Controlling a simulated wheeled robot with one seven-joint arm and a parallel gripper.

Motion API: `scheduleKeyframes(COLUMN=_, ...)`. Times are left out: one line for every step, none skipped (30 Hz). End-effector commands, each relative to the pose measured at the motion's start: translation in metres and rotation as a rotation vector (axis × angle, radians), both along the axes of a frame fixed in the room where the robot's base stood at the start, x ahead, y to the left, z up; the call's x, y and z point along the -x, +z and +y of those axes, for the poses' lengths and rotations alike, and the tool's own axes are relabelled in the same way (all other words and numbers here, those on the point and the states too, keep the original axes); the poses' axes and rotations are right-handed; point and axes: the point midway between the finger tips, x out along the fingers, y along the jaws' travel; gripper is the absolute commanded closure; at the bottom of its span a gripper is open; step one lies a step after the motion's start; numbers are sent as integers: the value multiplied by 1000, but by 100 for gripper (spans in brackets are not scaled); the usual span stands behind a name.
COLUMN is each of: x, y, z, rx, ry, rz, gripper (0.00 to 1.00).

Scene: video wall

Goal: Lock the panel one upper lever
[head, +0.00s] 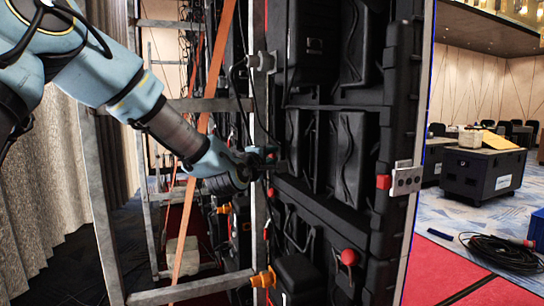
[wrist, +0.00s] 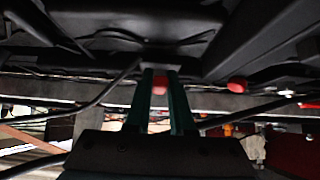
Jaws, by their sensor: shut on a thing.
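The video wall panel (head: 345,150) stands with its dark rear side toward me. My gripper (head: 271,166) reaches in from the left, past the metal frame, to the panel's left edge. In the wrist view its two green fingers (wrist: 161,78) are close together at the panel, shut on a small lever. A red lever part (wrist: 160,87) shows between the fingers; the rest of the lever is hidden. In the head view a bit of red (head: 270,156) shows at the fingertips. I cannot tell the lever's exact angle.
A metal ladder-like frame (head: 190,105) and an orange strap (head: 203,85) stand left of the panel. Black cables hang near my gripper. A red knob (head: 347,257) sits lower on the panel. Black cases (head: 482,173) and coiled cable (head: 503,252) lie at right.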

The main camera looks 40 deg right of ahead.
Motion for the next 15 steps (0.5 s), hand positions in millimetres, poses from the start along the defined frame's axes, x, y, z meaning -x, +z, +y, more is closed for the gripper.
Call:
scheduleKeyframes(x=0, y=0, z=0, rx=-1, ry=0, rz=0, gripper=100)
scheduleKeyframes(x=0, y=0, z=0, rx=-1, ry=0, rz=0, gripper=100)
scheduleKeyframes(x=0, y=0, z=0, rx=-1, ry=0, rz=0, gripper=100)
scheduleKeyframes(x=0, y=-1, z=0, rx=-1, ry=0, rz=0, gripper=100)
scheduleKeyframes(x=0, y=-1, z=0, rx=0, ry=0, rz=-1, gripper=100)
scheduleKeyframes(x=0, y=-1, z=0, rx=0, ry=0, rz=-2, gripper=100)
scheduleKeyframes(x=0, y=-2, z=0, rx=1, ry=0, rz=-5, gripper=100)
scheduleKeyframes(x=0, y=-3, z=0, rx=3, ry=0, rz=-8, gripper=100)
scheduleKeyframes(x=0, y=-4, z=0, rx=5, ry=0, rz=-13, gripper=100)
scheduleKeyframes(x=0, y=-5, z=0, rx=7, ry=1, rz=-18, gripper=100)
scheduleKeyframes(x=0, y=-6, z=0, rx=10, ry=1, rz=-25, gripper=100)
scheduleKeyframes(x=0, y=-7, z=0, rx=14, ry=1, rz=-36, gripper=100)
scheduleKeyframes(x=0, y=-9, z=0, rx=17, ry=1, rz=-44, gripper=100)
scheduleKeyframes(x=0, y=-10, z=0, rx=21, ry=1, rz=-55, gripper=100)
scheduleKeyframes(x=0, y=-12, z=0, rx=26, ry=1, rz=-72, gripper=100)
